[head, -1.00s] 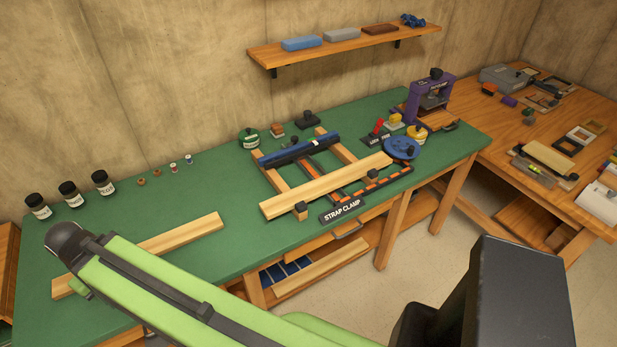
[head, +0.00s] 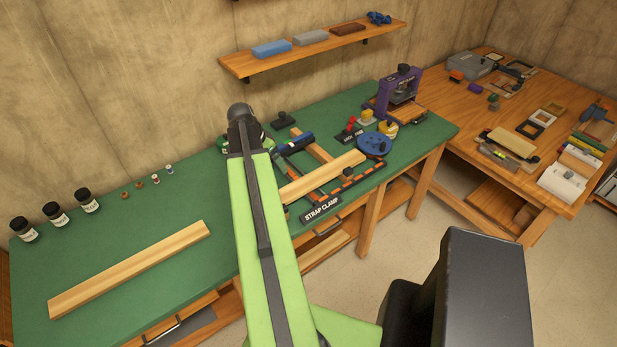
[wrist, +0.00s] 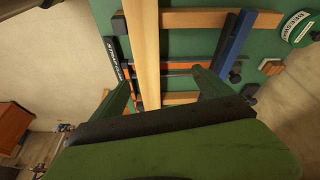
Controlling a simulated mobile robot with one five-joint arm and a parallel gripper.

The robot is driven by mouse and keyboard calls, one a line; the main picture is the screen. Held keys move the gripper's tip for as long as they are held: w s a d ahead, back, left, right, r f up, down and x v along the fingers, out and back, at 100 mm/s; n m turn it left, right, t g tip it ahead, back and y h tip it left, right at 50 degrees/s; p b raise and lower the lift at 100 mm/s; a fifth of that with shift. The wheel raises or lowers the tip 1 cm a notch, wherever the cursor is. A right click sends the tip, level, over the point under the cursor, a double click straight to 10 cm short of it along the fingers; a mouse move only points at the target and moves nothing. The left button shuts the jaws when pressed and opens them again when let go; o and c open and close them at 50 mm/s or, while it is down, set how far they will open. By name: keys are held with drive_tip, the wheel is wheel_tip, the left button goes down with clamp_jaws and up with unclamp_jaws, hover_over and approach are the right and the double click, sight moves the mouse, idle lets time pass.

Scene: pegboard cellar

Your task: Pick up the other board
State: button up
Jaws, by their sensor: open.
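One pale wooden board (head: 130,268) lies loose on the left of the green bench. A second pale board (head: 325,176) lies across the strap clamp frame (head: 322,208), with its left end hidden behind my arm in the head view. This clamp board also runs upright through the wrist view (wrist: 143,45). My gripper (wrist: 160,80) is open and empty above the clamp, its fingers spread on either side of the board's line, the board closer to the left finger. A dark blue bar (wrist: 234,46) lies right of the right finger.
Dark jars (head: 56,214) and small spools (head: 155,178) stand along the bench's back left. A blue round thing (head: 375,146) and a purple press (head: 400,90) stand right of the clamp. A wall shelf (head: 310,48) hangs above. The bench around the loose board is clear.

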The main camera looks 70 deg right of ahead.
drive_tip(key=s+d+r+m, duration=0.1)
drive_tip(key=s+d+m, duration=0.1)
drive_tip(key=s+d, duration=0.3)
drive_tip(key=b, duration=1.1)
hover_over(309, 181)
drive_tip(key=w+a, duration=0.2)
drive_tip(key=shift+g, duration=0.4)
wheel_tip(309, 181, down, 11)
drive_tip(key=shift+a+r, duration=0.1)
drive_tip(key=shift+s+d+f, duration=0.1)
drive_tip(key=shift+d+f, duration=0.1)
drive_tip(key=shift+f, duration=0.05)
drive_tip(key=b+x, duration=0.5)
drive_tip(key=shift+s+f, duration=0.1)
drive_tip(key=shift+f, duration=0.05)
clamp_jaws()
drive_tip(key=shift+r, duration=0.2)
